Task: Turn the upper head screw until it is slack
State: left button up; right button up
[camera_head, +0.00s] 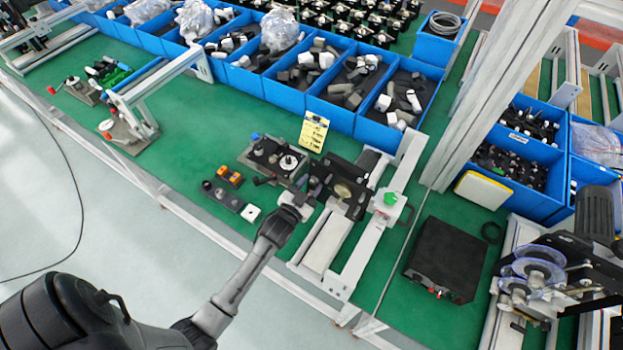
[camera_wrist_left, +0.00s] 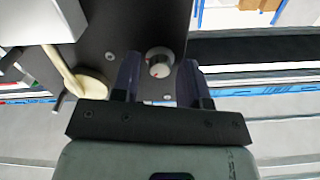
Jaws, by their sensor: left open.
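My left gripper (camera_head: 311,190) reaches in from the lower left to the dark machine head (camera_head: 342,194) on the bench. In the left wrist view its two fingers (camera_wrist_left: 158,82) are open and empty, pointing at a dark plate (camera_wrist_left: 115,35). A round, light-rimmed screw head (camera_wrist_left: 160,63) on that plate lies between the fingertips, closer to the right one. I cannot tell whether the fingers touch it. A cream round knob (camera_wrist_left: 90,84) sits lower left on the plate. In the head view the gripper and dark parts hide the screw. My right gripper is not in view.
A fixture with a round dial (camera_head: 288,162) and a yellow card (camera_head: 313,131) stand close behind the gripper. Blue bins (camera_head: 330,110) line the back.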

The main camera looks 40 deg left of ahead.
pick_arm(q)
jog(key=shift+f+m, duration=0.1)
jog(key=shift+m, duration=0.8)
